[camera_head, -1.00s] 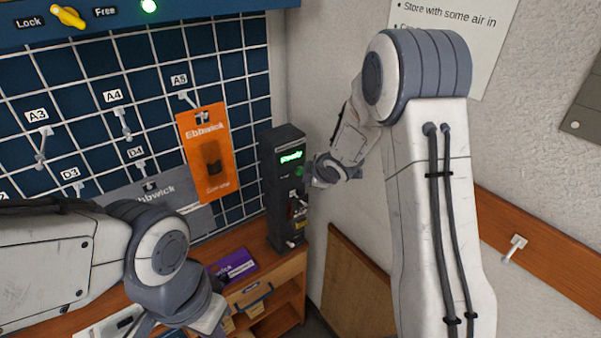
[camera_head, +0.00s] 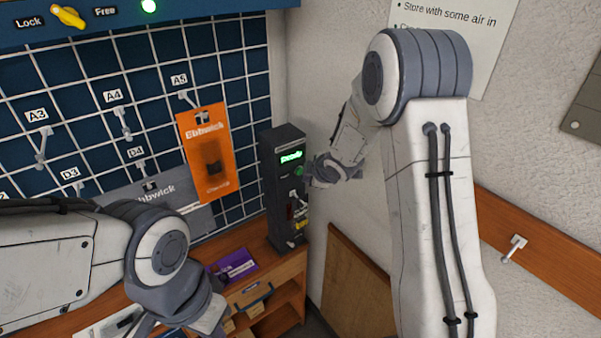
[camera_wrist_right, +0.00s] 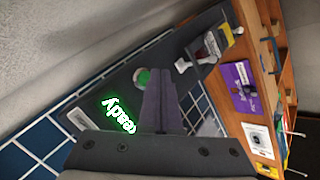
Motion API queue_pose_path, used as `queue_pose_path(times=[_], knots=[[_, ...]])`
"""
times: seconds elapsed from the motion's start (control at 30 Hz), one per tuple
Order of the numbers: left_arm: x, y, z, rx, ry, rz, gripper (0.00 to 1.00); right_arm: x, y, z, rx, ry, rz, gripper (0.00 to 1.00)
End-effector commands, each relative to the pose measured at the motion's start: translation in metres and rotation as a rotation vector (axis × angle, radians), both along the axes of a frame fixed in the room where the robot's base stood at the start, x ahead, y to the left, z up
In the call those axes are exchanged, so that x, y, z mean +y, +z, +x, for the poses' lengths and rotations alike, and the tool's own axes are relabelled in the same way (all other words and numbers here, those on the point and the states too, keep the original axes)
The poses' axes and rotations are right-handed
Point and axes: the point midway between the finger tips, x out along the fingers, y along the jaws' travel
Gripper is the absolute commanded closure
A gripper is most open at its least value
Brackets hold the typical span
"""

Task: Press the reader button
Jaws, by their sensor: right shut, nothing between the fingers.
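The reader is a tall dark grey box (camera_head: 283,205) with a lit green "Ready" display (camera_head: 291,156). It stands on the wooden bench in the corner. Its round green button (camera_head: 299,171) is just below the display and also shows in the right wrist view (camera_wrist_right: 142,76). My right gripper (camera_head: 311,173) is shut and empty at the reader's front, beside the button. In the right wrist view its closed fingertips (camera_wrist_right: 158,78) lie close beside the button; I cannot tell whether they touch it. My left gripper (camera_head: 207,318) is low at the left, its fingers mostly hidden.
An orange package (camera_head: 206,155) hangs on the wire grid left of the reader. A purple packet (camera_head: 232,264) lies on the bench (camera_head: 262,255) below. A silver-tipped part (camera_head: 296,198) sticks out of the reader under the button. The wall is close on the right.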

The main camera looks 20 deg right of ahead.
Motion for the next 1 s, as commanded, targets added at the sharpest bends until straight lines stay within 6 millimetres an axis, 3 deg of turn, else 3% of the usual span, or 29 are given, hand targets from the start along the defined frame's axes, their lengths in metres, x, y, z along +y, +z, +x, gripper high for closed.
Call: queue_pose_path(times=[1.0], knots=[[0.0000,0.0023,0.0000,0.000,0.000,0.000,1.00,0.0031,0.0003,0.0081,0.000,0.000,0.000,1.00]])
